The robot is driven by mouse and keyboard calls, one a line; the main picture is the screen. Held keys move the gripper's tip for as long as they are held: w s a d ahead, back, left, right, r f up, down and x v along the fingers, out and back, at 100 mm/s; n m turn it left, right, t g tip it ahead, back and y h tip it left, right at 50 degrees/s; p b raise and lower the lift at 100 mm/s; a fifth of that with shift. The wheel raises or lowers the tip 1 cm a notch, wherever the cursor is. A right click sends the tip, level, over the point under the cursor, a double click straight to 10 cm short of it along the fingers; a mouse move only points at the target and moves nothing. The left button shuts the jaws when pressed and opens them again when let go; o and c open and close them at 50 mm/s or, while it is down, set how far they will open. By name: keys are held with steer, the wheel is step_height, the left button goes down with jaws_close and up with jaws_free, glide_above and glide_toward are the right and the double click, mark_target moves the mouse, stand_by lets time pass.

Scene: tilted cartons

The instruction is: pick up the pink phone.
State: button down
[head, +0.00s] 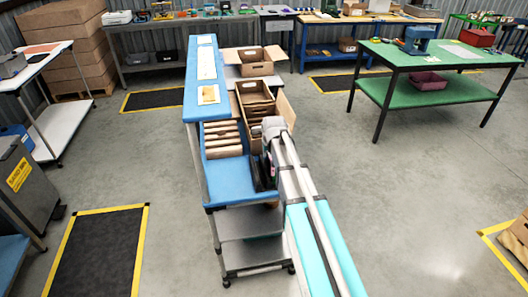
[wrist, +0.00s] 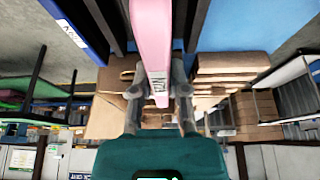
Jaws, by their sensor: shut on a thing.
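The pink phone (wrist: 152,36) shows in the wrist view as a long, narrow pink shape seen nearly edge-on, with small dark markings near its lower end. My gripper (wrist: 158,90) is shut on that lower end, one finger on each side, and the rest of the phone sticks out beyond the fingertips. In the head view I cannot make out the phone. My arm reaches to the right side of the blue shelf rack and hides the fingers there.
Open cartons (head: 257,62) stand on the rack (head: 193,88), one right beside my arm. Flat brown pieces (head: 222,135) sit in rows at its left. A green table (head: 450,92) stands at the right. The floor between is clear.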

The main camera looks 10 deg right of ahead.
steer(key=s+d+r+p, duration=0.4)
steer(key=s+d+r, duration=0.1)
steer(key=s+d, duration=0.1)
steer(key=shift+s+d, duration=0.2)
steer(key=shift+d, duration=0.7)
steer(key=shift+d+r, duration=0.1)
